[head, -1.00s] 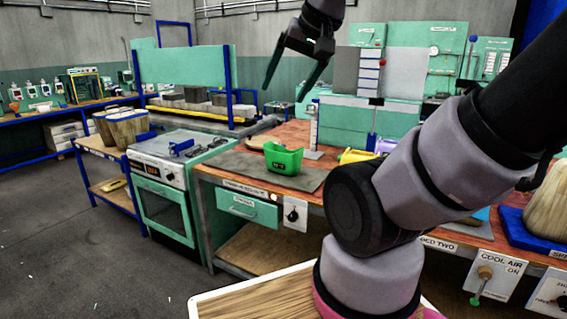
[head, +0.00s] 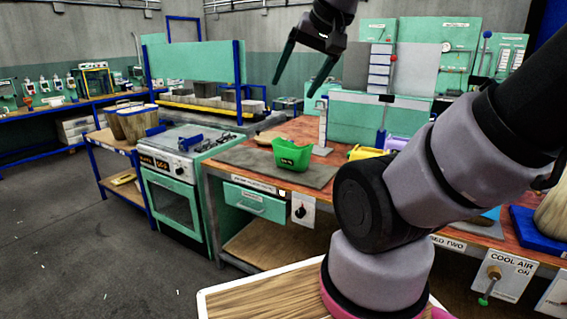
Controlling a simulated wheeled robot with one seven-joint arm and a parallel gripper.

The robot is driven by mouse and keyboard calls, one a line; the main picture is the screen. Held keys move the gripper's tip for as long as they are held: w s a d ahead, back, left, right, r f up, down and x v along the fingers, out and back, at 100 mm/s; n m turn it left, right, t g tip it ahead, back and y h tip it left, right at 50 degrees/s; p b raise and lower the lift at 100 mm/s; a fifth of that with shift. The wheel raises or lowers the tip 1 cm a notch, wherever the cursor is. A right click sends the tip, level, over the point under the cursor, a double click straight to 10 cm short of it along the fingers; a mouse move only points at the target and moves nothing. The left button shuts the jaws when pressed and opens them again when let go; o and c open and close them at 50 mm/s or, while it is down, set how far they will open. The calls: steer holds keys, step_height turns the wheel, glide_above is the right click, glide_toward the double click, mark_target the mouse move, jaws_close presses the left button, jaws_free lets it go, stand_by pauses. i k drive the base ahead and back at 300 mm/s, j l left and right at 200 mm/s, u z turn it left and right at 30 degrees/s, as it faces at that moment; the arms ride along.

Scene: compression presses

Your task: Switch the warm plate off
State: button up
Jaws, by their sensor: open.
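A flat dark grey plate (head: 235,158) lies on the reddish bench top; it may be the warm plate, but the label on the bench edge is too small to read. My gripper (head: 293,90) is open and empty, fingers pointing down, in the air above and behind the plate. It is well above the knob and apart from everything.
A green oven (head: 174,207) with knobs and an orange display stands left of the bench. A green drawer (head: 254,201) is beside the knob panel. A "COOL AIR" panel (head: 512,272) is at right. My arm hides part of the bench.

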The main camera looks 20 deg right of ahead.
mark_target(299, 214)
steer(key=i+l, duration=0.1)
steer(key=l, duration=0.25)
steer(key=i+l, duration=0.15)
steer(key=l, duration=0.15)
steer(key=i+l, duration=0.1)
steer(key=l, duration=0.25)
steer(key=i+l, duration=0.15)
steer(key=l, duration=0.15)
steer(key=u, duration=0.05)
